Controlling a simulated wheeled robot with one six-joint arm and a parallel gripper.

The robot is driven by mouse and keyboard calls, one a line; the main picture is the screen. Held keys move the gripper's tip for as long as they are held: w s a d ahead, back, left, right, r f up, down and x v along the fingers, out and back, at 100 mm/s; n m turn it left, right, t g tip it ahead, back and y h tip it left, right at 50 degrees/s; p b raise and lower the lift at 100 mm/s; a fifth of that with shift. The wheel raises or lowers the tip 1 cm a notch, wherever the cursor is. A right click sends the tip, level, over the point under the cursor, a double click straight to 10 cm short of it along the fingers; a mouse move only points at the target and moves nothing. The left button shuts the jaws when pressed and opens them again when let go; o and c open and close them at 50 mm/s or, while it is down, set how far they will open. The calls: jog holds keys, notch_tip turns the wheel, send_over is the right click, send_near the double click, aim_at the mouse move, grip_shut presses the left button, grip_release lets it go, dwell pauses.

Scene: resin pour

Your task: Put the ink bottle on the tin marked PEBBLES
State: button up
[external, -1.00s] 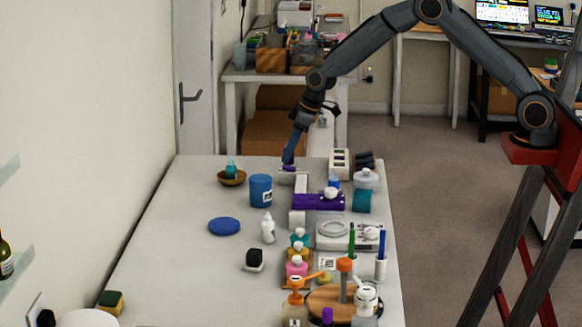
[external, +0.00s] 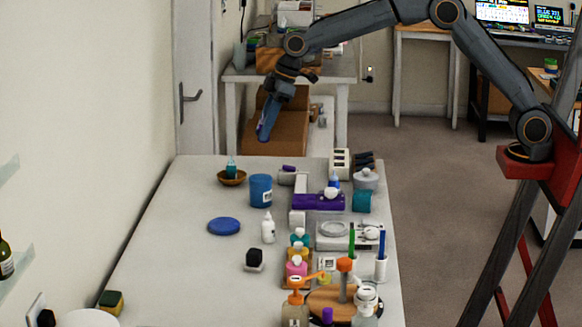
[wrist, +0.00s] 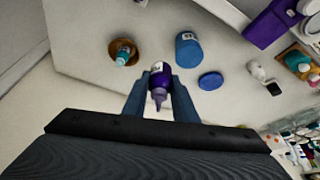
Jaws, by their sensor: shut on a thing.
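My gripper (external: 265,132) is raised above the far end of the table. In the wrist view my gripper (wrist: 159,90) is shut on a purple bottle (wrist: 158,76) with a white label and a narrow nozzle. The label is too small to read, so I cannot confirm that it is the ink bottle. A blue tin (external: 261,192) stands on the table below and to the right of the gripper in the external view; it also shows in the wrist view (wrist: 189,50). I cannot read its marking. A teal cylinder (external: 362,201) stands further right.
A brown bowl (external: 232,178) with a teal bottle (external: 231,168) sits left of the blue tin. A flat blue disc (external: 224,226), a white bottle (external: 268,228) and a black item (external: 254,257) stand nearer. The table's right side is crowded; its left side is mostly clear.

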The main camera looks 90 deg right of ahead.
jog(key=r+n, duration=0.1)
jog(key=r, duration=0.1)
send_over(255, 179)
jog(key=s+d, duration=0.1)
jog(key=s, duration=0.1)
jog(key=shift+y, duration=0.3)
jog(key=f+p, duration=0.1)
jog(key=f, duration=0.4)
jog(key=f+p, duration=0.1)
jog(key=f, duration=0.3)
jog(key=shift+w+f+p, duration=0.2)
jog(key=shift+f+p, duration=0.15)
jog(key=shift+f, duration=0.05)
jog(key=shift+f, duration=0.1)
jog(key=o, duration=1)
jog(key=shift+f, duration=0.1)
jog(key=shift+o, duration=0.2)
jog(key=shift+r, duration=0.35)
jog(key=b+v, duration=0.3)
jog(key=v, duration=0.8)
jog(key=shift+r+b, duration=0.35)
